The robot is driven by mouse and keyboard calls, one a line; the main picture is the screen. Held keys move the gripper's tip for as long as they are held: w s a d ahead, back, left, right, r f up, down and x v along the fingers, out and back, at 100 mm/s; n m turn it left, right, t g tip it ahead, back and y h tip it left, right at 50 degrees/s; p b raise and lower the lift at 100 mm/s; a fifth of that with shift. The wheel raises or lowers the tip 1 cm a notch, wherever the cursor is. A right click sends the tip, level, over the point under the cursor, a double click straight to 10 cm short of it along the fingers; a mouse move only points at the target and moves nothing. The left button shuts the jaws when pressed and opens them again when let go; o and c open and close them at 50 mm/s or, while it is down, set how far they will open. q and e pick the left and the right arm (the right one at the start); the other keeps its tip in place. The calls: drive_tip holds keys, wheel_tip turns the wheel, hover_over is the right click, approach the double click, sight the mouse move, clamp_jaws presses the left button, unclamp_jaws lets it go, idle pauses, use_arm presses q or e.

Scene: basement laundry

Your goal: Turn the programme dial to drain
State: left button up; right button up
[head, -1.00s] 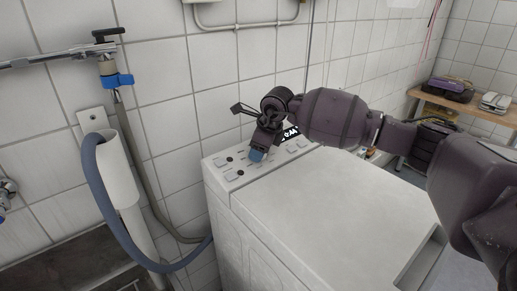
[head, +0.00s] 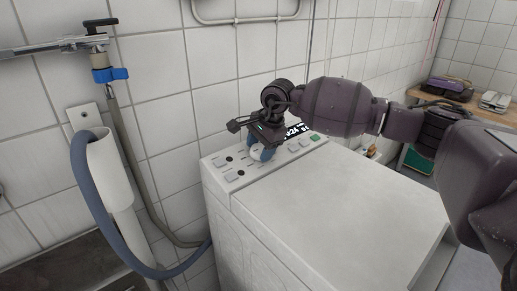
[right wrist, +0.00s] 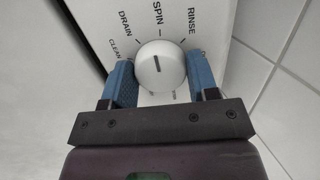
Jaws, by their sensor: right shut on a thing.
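The white programme dial (right wrist: 160,66) sits on the washing machine's panel in the right wrist view. Its dark pointer line points up toward the SPIN label (right wrist: 158,14). The DRAIN label (right wrist: 125,24) is to the left of SPIN, and RINSE is to the right. My right gripper (right wrist: 160,82) is shut on the dial, with a blue finger on each side. In the head view, my right gripper (head: 262,153) is at the panel of the white top-loading washing machine (head: 335,200) and largely hides the dial. My left gripper is not in view.
Several buttons (head: 231,176) lie left of my right gripper, and a display (head: 297,130) and a green button (head: 315,137) lie right. A tiled wall is close behind the panel. A grey-blue hose (head: 80,190) hangs left. The machine's lid is clear.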

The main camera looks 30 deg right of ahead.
drive_tip(key=n, duration=0.2)
drive_tip(key=shift+f+n+b, duration=0.2)
drive_tip(key=shift+n+b, duration=0.1)
drive_tip(key=shift+n, duration=0.1)
drive_tip(key=shift+n+g+b, duration=0.3)
drive_tip(key=shift+n+g, duration=0.1)
drive_tip(key=shift+n, duration=0.8)
drive_tip(key=shift+r+n, duration=0.1)
drive_tip(key=shift+n, duration=0.2)
drive_tip(key=o, duration=0.9)
drive_tip(key=shift+r, duration=0.1)
